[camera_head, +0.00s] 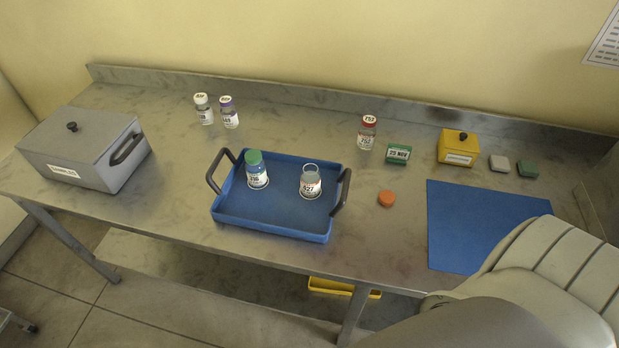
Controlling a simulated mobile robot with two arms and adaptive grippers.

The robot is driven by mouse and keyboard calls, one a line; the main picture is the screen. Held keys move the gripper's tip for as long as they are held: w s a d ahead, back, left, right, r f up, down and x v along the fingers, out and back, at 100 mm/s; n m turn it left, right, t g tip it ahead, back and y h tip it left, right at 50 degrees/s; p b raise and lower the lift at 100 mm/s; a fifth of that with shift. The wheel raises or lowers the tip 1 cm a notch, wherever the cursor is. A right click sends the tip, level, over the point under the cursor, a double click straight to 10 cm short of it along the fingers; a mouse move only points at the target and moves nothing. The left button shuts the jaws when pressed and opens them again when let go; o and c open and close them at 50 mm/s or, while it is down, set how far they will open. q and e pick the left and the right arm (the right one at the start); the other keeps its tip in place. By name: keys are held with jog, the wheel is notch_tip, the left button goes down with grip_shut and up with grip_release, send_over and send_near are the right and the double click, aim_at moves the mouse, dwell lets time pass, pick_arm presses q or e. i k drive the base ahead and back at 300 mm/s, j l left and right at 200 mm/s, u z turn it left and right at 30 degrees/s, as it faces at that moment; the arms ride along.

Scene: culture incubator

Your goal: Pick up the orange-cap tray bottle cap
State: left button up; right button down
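An orange cap (387,198) lies on the steel table, just right of the blue tray (270,222) and apart from it. Two bottles stand upright in the tray. The right one is an open, capless clear bottle (311,184) with a white label. The left one is a green-capped bottle (257,172). Neither of my grippers is in view. A beige and grey part of my arm fills the lower right corner.
A grey lidded box (70,145) stands at the left. White-capped (203,110), purple-capped (229,113) and red-capped (366,134) bottles stand at the back. A green date block (398,154), yellow box (457,149) and blue mat (460,225) lie right. Bare table surrounds the cap.

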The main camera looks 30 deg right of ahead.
aim_at(387, 199)
jog(key=z, duration=1.6)
